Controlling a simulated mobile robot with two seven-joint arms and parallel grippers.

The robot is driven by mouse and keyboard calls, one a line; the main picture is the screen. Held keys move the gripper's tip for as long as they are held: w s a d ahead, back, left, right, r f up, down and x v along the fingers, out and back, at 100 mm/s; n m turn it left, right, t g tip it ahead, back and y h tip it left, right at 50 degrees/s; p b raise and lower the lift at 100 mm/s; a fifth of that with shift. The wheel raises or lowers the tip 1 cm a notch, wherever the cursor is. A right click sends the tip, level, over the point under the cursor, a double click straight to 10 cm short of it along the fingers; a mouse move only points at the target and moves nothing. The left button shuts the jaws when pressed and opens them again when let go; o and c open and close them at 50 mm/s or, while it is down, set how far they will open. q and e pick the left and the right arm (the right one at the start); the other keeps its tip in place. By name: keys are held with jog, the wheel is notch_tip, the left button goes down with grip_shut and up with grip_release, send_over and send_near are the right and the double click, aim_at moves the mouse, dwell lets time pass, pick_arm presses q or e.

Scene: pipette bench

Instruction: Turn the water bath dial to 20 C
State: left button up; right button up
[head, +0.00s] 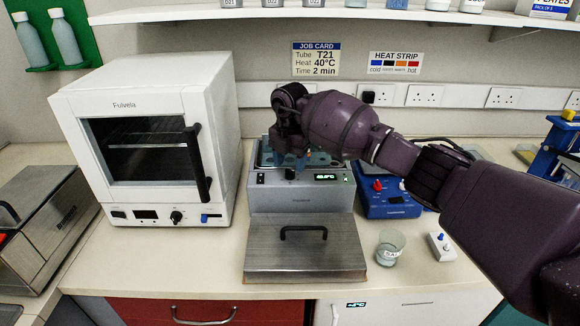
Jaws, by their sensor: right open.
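The water bath (270,200) stands in the middle of the bench, a grey metal box with an open top. Its dark dial (290,174) is on the front panel, left of a small lit green display (326,177) whose digits are too blurred to read surely. My right arm comes in from the right, and my right gripper (290,160) points down just above the dial, open. I cannot tell whether its fingers touch the dial. The arm hides part of the bath's top. My left gripper is not in view.
A metal lid (305,255) with a black handle lies in front of the bath. A white oven (150,140) stands close on the left. A blue device (390,203), a glass beaker (390,246) and a small white switch box (441,247) are on the right.

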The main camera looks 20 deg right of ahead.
aim_at(290, 174)
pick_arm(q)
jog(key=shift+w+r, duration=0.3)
pick_arm(e)
jog(key=shift+f, duration=1.2)
jog(key=shift+c, duration=0.2)
jog(key=c, duration=0.9)
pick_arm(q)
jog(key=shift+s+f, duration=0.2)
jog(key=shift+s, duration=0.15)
